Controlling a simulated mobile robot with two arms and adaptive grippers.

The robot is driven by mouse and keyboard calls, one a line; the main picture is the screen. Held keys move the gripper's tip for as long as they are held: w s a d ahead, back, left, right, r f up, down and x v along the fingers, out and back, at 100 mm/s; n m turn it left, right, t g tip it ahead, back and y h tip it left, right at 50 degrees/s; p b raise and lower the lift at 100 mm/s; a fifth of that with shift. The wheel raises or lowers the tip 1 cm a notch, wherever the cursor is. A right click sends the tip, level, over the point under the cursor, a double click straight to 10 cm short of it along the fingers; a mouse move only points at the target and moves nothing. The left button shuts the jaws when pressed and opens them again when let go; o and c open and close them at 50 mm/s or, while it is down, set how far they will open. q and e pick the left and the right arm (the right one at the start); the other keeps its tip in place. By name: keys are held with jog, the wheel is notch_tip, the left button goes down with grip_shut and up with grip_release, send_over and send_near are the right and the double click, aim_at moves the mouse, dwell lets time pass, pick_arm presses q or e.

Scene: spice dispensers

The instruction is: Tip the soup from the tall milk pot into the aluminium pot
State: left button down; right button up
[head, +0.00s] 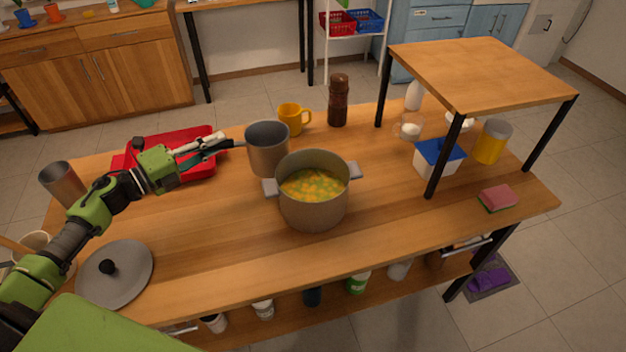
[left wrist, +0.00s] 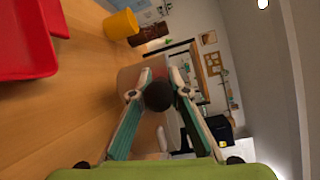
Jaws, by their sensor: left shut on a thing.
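The tall milk pot (head: 268,152) is a grey metal cylinder, about upright, just behind and left of the aluminium pot (head: 314,211). My left gripper (head: 232,143) is shut on its handle at its left side. In the left wrist view, the dark round handle end (left wrist: 158,97) sits between the fingers of the left gripper (left wrist: 160,78). The milk pot's visible inside is grey, with no soup showing; its bottom is hidden. The aluminium pot stands on the table with yellow-green chunky soup (head: 313,185) in it. My right gripper is not in view.
A yellow mug (head: 291,119) and a brown pepper mill (head: 338,100) stand behind the pots. A red tray (head: 190,172) lies under my left arm. A grey lid (head: 114,270) lies front left. A raised wooden shelf (head: 480,72) stands right. The table's front middle is clear.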

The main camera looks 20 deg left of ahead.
pick_arm(q)
jog(key=shift+w+a+f, duration=0.1)
jog(key=shift+f, duration=0.35)
notch_tip(320, 180, up, 5)
jog(key=p, duration=0.4)
jog(key=shift+r, duration=0.1)
